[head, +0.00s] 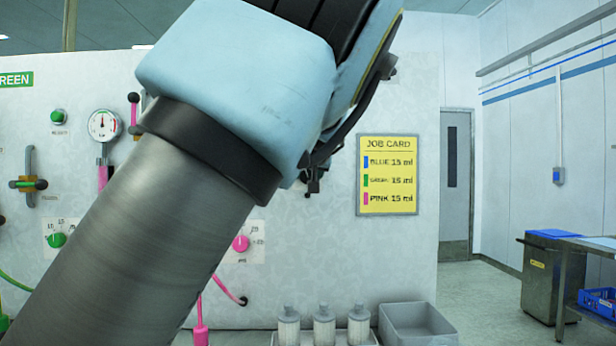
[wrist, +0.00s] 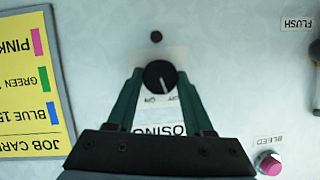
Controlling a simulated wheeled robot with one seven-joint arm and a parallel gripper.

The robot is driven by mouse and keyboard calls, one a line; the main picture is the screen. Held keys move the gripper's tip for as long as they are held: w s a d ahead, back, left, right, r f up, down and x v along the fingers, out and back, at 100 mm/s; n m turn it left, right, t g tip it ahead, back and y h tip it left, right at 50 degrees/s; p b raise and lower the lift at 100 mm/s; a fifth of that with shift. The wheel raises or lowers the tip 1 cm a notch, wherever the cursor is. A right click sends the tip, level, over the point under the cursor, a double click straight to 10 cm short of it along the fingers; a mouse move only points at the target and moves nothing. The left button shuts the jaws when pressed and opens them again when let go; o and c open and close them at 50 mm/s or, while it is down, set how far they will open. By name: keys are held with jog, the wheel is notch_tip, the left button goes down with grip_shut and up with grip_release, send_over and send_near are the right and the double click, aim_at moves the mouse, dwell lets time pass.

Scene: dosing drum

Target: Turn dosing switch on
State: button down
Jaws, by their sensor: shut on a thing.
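The dosing switch (wrist: 160,75) is a round black knob on a pale plate, seen upside down in the wrist view. A white line on it points down, seemingly a little toward the OFF mark rather than the ON mark. Part of the "DOSING" label (wrist: 165,129) shows below it. My gripper (wrist: 159,73) is shut on the knob, with one dark green finger on each side. In the head view my arm covers the switch and most of the gripper.
The yellow job card (head: 387,175) hangs on the panel right of my arm. A bleed knob (wrist: 270,163) and a flush control (wrist: 315,75) are near the switch. White bottles (head: 324,325) and a grey bin (head: 415,325) stand below the panel.

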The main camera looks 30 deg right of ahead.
jog(key=shift+s+d+f+m+t+y+b, duration=0.1)
jog(key=shift+m+t+y+b, duration=0.45)
jog(key=shift+m+b, duration=0.55)
jog(key=shift+w+d+f+m+t+y+b, duration=0.1)
jog(key=shift+m+t+y+b, duration=0.4)
jog(key=shift+m+b, duration=0.55)
jog(key=shift+s+d+f+m+t+y+b, duration=0.1)
jog(key=shift+m+t+y+b, duration=0.4)
jog(key=shift+m+b, duration=0.6)
jog(key=shift+a+m, duration=0.1)
jog(key=shift+m, duration=0.15)
jog(key=shift+c, duration=1.4)
grip_release()
jog(key=shift+r, duration=0.1)
jog(key=b+v, duration=0.3)
jog(key=v, duration=0.8)
